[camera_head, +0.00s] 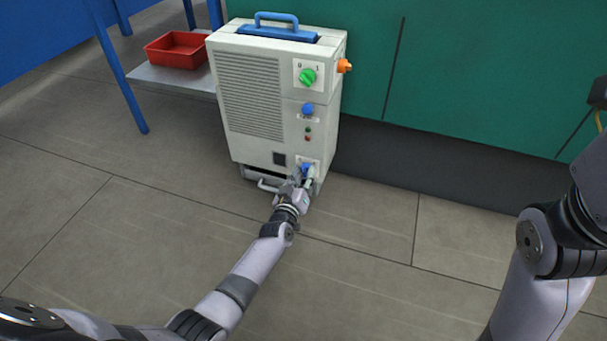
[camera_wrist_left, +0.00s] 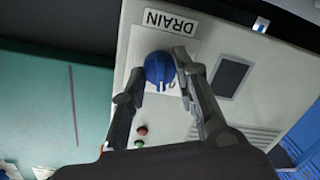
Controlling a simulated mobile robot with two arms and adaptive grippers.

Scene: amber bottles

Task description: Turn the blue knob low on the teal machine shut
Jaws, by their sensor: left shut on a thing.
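The machine (camera_head: 252,95) is an off-white cabinet with a grille and a blue top handle, standing in front of a green wall. Low on its front is the blue knob (camera_head: 306,168). My left gripper (camera_head: 301,177) reaches it from below and partly hides it. In the left wrist view the blue knob (camera_wrist_left: 157,70) sits beside a label reading DRAIN (camera_wrist_left: 168,20). The two fingers of my left gripper (camera_wrist_left: 160,82) are closed on either side of it. My right arm shows at the right, with its gripper outside the picture.
Higher on the machine are a second blue knob (camera_head: 308,109), a green knob (camera_head: 307,76) and an orange fitting (camera_head: 344,66) on its side. A red tray (camera_head: 177,49) lies on a low shelf (camera_head: 170,78) at the left. The floor in front is clear.

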